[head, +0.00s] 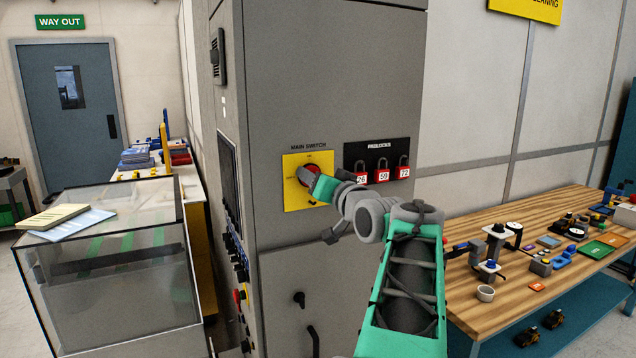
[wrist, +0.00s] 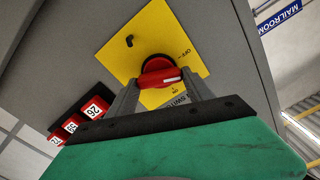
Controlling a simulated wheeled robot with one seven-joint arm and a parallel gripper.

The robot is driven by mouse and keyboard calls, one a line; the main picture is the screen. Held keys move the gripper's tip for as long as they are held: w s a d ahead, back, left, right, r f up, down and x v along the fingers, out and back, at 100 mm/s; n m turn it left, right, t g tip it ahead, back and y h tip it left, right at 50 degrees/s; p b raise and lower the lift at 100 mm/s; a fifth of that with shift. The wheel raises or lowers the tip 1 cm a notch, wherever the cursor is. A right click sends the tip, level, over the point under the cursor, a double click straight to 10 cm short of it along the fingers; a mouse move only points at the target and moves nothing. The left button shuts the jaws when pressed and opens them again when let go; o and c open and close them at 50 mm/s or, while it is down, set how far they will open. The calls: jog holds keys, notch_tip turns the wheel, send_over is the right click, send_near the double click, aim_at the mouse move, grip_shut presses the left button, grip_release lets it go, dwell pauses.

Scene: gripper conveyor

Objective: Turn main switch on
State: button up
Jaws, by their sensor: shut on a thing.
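The main switch is a red rotary handle (head: 311,169) on a yellow plate (head: 293,197), on the front of the grey cabinet. In the wrist view the red handle (wrist: 158,77) sits on a black round base, with the yellow plate (wrist: 120,48) behind it. My gripper (head: 309,177) reaches the switch from the lower right and hides part of it. In the wrist view my gripper's two grey fingers (wrist: 160,88) stand on either side of the handle, shut on it. An OFF mark shows on the plate; I cannot tell which mark the handle points to.
Red padlocks (head: 383,171) hang on a black board (head: 362,150) just right of the switch, close to my wrist. A wooden workbench (head: 480,312) with small parts stands at the right. A glass-sided case (head: 110,300) stands at the left. A black cabinet handle (head: 313,340) is below.

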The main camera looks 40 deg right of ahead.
jog(key=shift+d+f+m+p, duration=0.1)
jog(key=shift+m+p, duration=0.5)
jog(key=shift+m, duration=2.65)
jog(key=shift+f+m+p, duration=0.1)
jog(key=shift+m+p, duration=0.5)
jog(key=shift+m, duration=2.65)
jog(key=o, duration=1.4)
jog(key=shift+c, duration=0.2)
